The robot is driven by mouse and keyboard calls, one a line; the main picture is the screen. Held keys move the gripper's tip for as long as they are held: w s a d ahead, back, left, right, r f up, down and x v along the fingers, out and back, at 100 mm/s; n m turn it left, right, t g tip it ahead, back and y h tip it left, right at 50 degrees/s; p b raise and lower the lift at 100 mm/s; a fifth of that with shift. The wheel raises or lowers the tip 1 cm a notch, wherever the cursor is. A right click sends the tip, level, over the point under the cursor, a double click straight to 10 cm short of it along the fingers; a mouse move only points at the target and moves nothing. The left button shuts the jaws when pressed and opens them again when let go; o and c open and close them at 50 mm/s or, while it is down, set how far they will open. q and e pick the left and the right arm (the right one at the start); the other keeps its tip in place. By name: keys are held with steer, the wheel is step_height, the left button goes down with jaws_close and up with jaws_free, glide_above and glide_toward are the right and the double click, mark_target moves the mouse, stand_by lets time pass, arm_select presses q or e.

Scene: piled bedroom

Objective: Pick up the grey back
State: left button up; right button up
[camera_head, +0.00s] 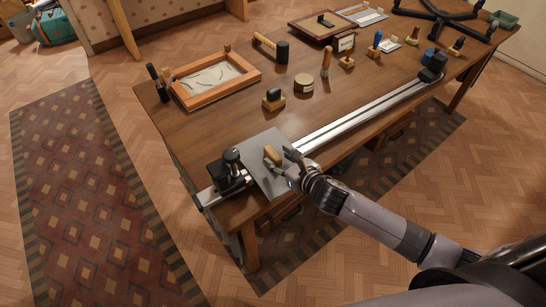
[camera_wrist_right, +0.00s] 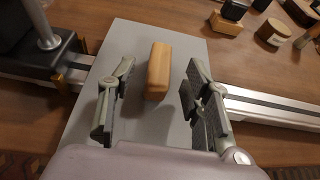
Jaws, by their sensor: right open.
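A flat grey plate (camera_head: 256,146) lies near the table's front-left corner, across a long metal rail. I take it to be the grey back. It also shows in the right wrist view (camera_wrist_right: 134,36). A small light wooden block (camera_head: 271,153) is on the plate; it also shows in the right wrist view (camera_wrist_right: 158,66). My right gripper (camera_head: 283,161) is open over the plate. In the right wrist view its fingers (camera_wrist_right: 161,75) stand on either side of the block, with gaps. Finger contact with the plate cannot be told. My left gripper is out of view.
The metal rail (camera_head: 365,108) runs along the table's (camera_head: 210,125) front, with a black clamp (camera_head: 228,174) beside the plate. A stamp (camera_head: 273,98), a round tin (camera_head: 303,84), a mallet (camera_head: 272,47) and a framed tray (camera_head: 214,80) stand further back.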

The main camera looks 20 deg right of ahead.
steer(key=shift+x, duration=0.9)
jaws_close()
